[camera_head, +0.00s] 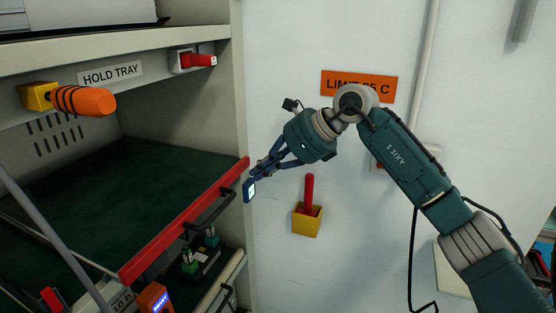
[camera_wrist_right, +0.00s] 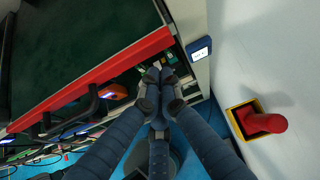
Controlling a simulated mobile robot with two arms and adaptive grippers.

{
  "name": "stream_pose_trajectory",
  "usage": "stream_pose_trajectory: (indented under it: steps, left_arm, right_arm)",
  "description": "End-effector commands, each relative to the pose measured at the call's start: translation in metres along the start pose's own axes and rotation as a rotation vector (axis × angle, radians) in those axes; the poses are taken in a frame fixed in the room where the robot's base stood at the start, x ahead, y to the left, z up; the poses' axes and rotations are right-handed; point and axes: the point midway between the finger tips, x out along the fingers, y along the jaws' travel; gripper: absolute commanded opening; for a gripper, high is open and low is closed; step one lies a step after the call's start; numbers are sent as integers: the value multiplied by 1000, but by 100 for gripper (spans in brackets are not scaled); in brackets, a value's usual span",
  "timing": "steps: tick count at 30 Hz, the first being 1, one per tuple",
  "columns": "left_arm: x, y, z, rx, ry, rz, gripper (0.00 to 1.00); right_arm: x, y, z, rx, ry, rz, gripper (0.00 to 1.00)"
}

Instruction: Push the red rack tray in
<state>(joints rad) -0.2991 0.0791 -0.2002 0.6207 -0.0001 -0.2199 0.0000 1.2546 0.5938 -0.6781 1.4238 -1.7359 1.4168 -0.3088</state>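The red rack tray has a dark green bed and a long red front edge (camera_head: 185,220) with a black handle (camera_head: 209,209). It sits below the hold tray shelf, and its red edge stands out in front of the rack's right post. In the right wrist view the red edge (camera_wrist_right: 95,82) runs diagonally at the upper left. My right gripper (camera_head: 256,174) is just right of the tray's right front corner. In the right wrist view its fingers (camera_wrist_right: 157,76) are together and empty, close to the red edge; contact cannot be told. My left gripper is not in view.
A small blue device (camera_head: 250,190) is on the rack post by my right fingers. An orange striped knob (camera_head: 84,100) and a red switch (camera_head: 198,60) stick out above the tray. A yellow box with a red lever (camera_head: 307,221) is on the white wall. Lower trays hold electronics.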

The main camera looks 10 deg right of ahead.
Motion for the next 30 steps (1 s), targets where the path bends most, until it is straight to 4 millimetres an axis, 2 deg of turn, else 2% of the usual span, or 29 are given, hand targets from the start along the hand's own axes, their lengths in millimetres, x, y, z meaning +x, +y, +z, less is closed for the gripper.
stream_pose_trajectory:
  steps: [3, 16, 24, 30]
  left_arm:
    - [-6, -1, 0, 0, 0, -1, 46]
    - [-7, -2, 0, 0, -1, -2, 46]
    - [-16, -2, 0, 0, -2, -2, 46]
    - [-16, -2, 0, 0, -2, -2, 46]
  right_arm:
    - [6, 0, 7, 1, 0, 2, 0]
    - [11, 0, 9, 0, 0, 1, 0]
    - [40, 0, 39, 0, -2, 2, 0]
    - [45, 0, 41, 0, -1, 0, 0]
